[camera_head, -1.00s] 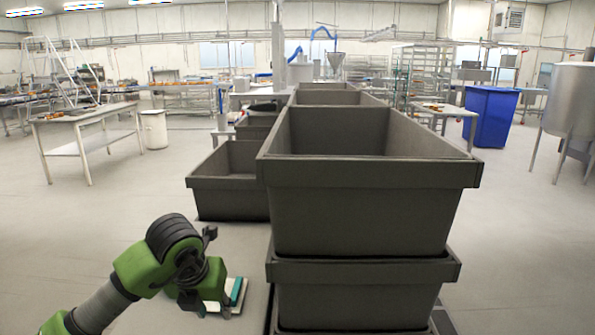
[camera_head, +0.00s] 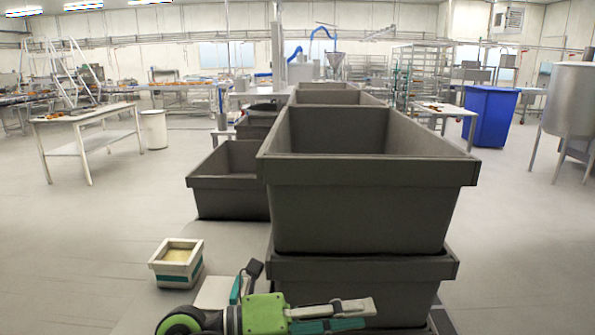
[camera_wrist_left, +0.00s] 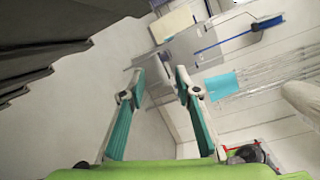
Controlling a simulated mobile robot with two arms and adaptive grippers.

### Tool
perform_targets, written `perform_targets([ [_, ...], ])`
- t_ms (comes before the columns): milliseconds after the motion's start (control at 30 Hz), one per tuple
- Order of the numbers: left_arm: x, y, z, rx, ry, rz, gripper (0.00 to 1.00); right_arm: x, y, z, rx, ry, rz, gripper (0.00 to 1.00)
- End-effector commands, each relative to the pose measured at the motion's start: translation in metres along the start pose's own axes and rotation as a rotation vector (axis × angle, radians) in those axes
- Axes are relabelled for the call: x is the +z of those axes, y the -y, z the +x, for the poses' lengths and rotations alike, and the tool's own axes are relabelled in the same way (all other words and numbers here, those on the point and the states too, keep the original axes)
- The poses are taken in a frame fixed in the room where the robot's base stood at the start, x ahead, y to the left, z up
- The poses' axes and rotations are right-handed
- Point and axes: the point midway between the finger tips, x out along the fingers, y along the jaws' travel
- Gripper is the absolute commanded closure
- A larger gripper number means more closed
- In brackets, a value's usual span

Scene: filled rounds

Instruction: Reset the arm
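My left gripper (camera_head: 370,312) is at the bottom of the head view, its fingers pointing right in front of the lower grey crate. In the left wrist view the two teal-padded fingers (camera_wrist_left: 160,75) stand apart with nothing between them, so it is open and empty. A small white box with a teal stripe and a yellowish inside (camera_head: 192,272) stands left of the gripper, apart from it. A white and teal item (camera_head: 214,291) lies beside it, partly hidden behind my left arm. My right gripper is in neither view.
A stack of large dark grey crates (camera_head: 365,214) fills the middle, close behind the left gripper. A smaller grey crate (camera_head: 228,202) stands to its left. A white table (camera_head: 85,116), white bin (camera_head: 154,131) and blue bin (camera_head: 491,115) stand farther back. The floor at left is open.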

Motion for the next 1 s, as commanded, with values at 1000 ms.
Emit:
perform_targets([
  [1000, -0.12, -0.264, -0.298, -0.059, 1.839, -1.892, 0.7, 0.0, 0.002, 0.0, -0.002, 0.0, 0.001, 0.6],
])
